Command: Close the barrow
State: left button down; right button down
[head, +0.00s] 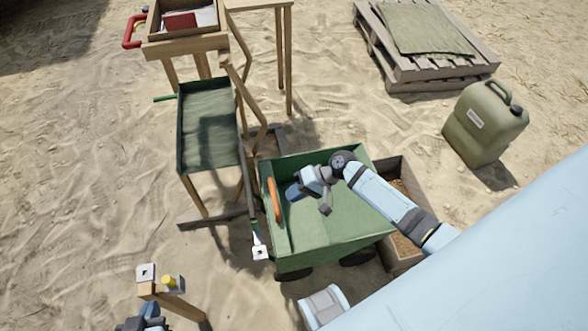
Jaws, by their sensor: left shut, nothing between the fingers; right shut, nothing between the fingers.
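The barrow (335,225) is a green, box-shaped cart with dark wheels beneath it, in the middle of the head view. An upright orange handle (274,200) is on its left side. I cannot tell from this angle whether its cover is fully shut. My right gripper (324,208) reaches in from the right and is over the barrow's green top, shut and empty; I cannot tell whether it touches it. My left gripper (144,322) is at the bottom left edge, mostly cut off, shut and empty, away from the barrow.
A wooden stand with a green cloth tray (208,128) stands just left of the barrow. A wooden crate (404,247) is close on its right. A post with a yellow-topped item (171,282) is near my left gripper.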

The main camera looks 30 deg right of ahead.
pick_arm(q)
jog(key=shift+w+d+b, duration=0.1)
jog(key=shift+b, duration=0.35)
pick_arm(e)
jog(key=w+a+f, duration=0.2)
jog(key=a, duration=0.6)
jog(key=shift+w+a+f, duration=0.2)
jog(key=shift+w+f, duration=0.05)
jog(key=shift+f, duration=0.15)
jog(key=shift+a, duration=0.1)
